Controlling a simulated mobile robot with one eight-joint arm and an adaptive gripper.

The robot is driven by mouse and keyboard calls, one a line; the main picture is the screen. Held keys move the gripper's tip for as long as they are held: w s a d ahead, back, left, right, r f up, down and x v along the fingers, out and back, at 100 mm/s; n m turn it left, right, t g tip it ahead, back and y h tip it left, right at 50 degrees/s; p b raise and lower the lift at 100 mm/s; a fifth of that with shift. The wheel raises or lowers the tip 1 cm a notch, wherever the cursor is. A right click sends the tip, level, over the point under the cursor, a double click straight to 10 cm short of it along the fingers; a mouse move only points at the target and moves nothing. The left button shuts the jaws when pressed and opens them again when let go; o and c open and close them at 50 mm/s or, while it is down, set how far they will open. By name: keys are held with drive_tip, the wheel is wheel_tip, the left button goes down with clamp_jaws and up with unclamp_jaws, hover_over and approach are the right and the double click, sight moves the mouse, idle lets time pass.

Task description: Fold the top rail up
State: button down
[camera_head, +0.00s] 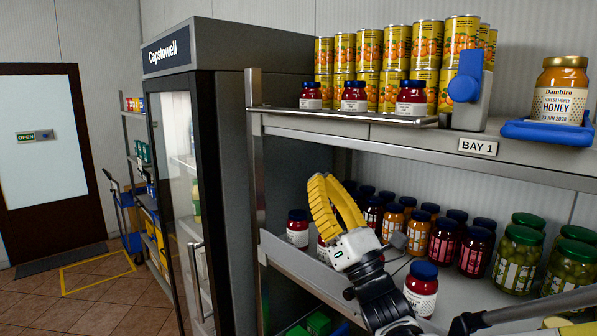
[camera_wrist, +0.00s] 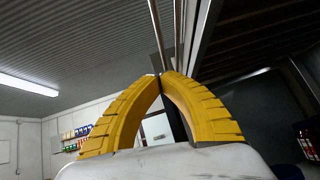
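The top rail (camera_head: 345,116) looks like a thin flat metal strip along the left front of the top shelf, lying about level and standing out a little from the shelf edge. Several dark-lidded jars with white labels stand just behind it. My gripper (camera_head: 320,180) is below the top shelf, in front of the middle shelf, with its yellow fingers pointing up and apart from the rail. In the wrist view, the two fingertips (camera_wrist: 160,76) meet with nothing seen between them. Metal edges run upward beyond the tips there; I cannot tell which one is the rail.
A blue-knobbed bracket (camera_head: 467,85) stands at the rail's right end, and a honey jar (camera_head: 561,92) sits on a blue tray (camera_head: 545,132). Jars crowd the middle shelf (camera_head: 300,266) behind my gripper. A shelf post (camera_head: 256,160) and a dark fridge (camera_head: 230,130) stand left.

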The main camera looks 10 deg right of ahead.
sight(322, 112)
drive_tip(key=w+a+r+p, duration=0.1)
drive_tip(key=w+r, duration=0.4)
drive_tip(key=r, duration=0.4)
drive_tip(key=shift+w+a, duration=0.2)
drive_tip(key=shift+d+r+p, duration=0.1)
drive_tip(key=shift+r+p, duration=0.25)
drive_tip(key=shift+p, duration=0.15)
drive_tip(key=shift+s+r, duration=0.1)
